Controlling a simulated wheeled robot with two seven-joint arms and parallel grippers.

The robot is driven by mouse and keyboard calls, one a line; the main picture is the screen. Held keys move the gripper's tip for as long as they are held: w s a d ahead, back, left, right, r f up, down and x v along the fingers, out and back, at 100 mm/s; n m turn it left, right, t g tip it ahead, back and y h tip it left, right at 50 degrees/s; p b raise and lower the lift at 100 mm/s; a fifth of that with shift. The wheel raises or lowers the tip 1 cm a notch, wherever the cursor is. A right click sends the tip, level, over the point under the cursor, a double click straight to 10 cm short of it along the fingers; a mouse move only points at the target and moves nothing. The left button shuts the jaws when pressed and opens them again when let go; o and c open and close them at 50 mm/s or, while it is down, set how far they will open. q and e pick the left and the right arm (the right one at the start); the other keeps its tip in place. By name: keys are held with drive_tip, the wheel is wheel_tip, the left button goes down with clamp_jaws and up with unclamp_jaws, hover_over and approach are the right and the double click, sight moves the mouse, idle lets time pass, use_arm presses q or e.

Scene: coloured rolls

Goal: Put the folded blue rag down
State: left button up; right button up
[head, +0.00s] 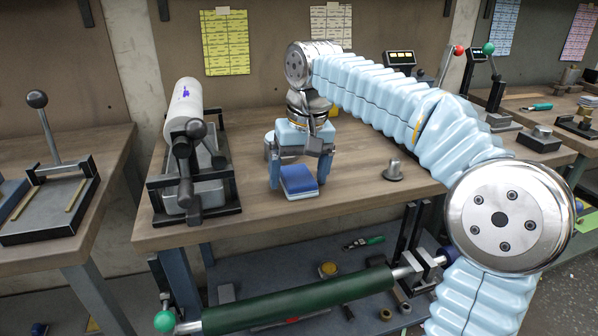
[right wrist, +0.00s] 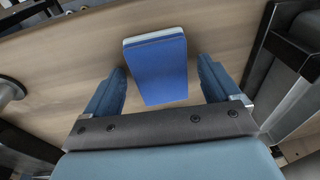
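The folded blue rag (head: 299,181) lies flat on the wooden workbench (head: 350,190), near its front edge. It is blue on top with a pale edge, and it also shows in the right wrist view (right wrist: 158,68). My right gripper (head: 298,172) is above the bench, its fingers spread on either side of the rag. In the right wrist view a gap shows between the rag and each finger, so the gripper is open and apart from it. My left gripper is not in view.
A white roll (head: 184,105) in a dark metal cradle (head: 222,190) stands left of the gripper. A small metal knobbed piece (head: 393,172) stands to the right. A dark green roller (head: 300,303) is below the bench front. Bare wood lies between rag and knob.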

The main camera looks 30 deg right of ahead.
sight(306, 179)
wheel_tip(306, 179, up, 12)
drive_tip(key=s, duration=0.1)
drive_tip(key=shift+s+d, duration=0.3)
idle(0.7)
